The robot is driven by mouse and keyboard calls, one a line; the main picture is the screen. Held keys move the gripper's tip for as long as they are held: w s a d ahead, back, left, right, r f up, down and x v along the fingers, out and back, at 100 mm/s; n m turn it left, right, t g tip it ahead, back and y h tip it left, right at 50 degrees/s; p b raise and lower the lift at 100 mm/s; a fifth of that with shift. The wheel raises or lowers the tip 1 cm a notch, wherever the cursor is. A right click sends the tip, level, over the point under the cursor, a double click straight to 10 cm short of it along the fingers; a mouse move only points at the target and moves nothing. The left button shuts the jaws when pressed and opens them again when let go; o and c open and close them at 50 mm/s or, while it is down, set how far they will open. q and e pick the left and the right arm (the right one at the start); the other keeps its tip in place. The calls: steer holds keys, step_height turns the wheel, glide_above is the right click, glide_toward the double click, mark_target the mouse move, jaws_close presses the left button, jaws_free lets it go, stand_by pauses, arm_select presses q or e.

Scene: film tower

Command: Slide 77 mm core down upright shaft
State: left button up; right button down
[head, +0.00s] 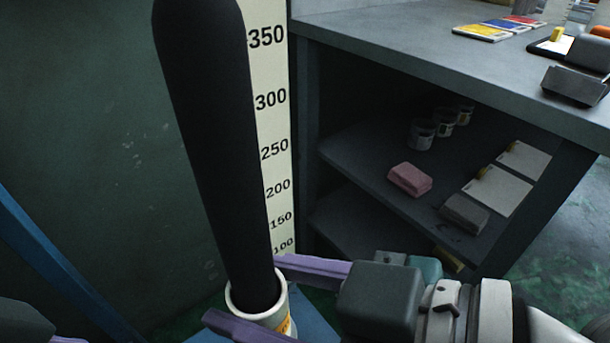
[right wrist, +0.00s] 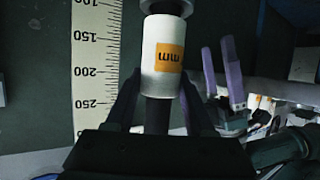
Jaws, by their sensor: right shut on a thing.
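The black upright shaft (head: 212,130) rises through the head view and also shows as a dark bar in the right wrist view (right wrist: 157,115). The white core (head: 240,312) sits around the shaft's low part, and the shaft runs through its open rim. Its orange "mm" label shows upside down on the core in the right wrist view (right wrist: 162,80). My right gripper (head: 245,290) is shut on the core, one purple finger on each side. My left gripper (right wrist: 221,75) is off to the side, its two fingers apart and empty. The shaft's foot is hidden in the head view.
A pale ruler (head: 270,120) stands upright just behind the shaft. A grey workbench (head: 440,65) with shelves is at the right, holding a pink block (head: 410,179) and several cups. A blue bar (head: 60,265) slants at lower left.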

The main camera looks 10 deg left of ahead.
steer(key=shift+c, duration=0.9)
jaws_free()
steer(key=shift+d, duration=0.1)
steer(key=v, duration=0.9)
steer(key=shift+d+r, duration=0.25)
steer(key=shift+d, duration=0.05)
steer(key=shift+s, duration=0.15)
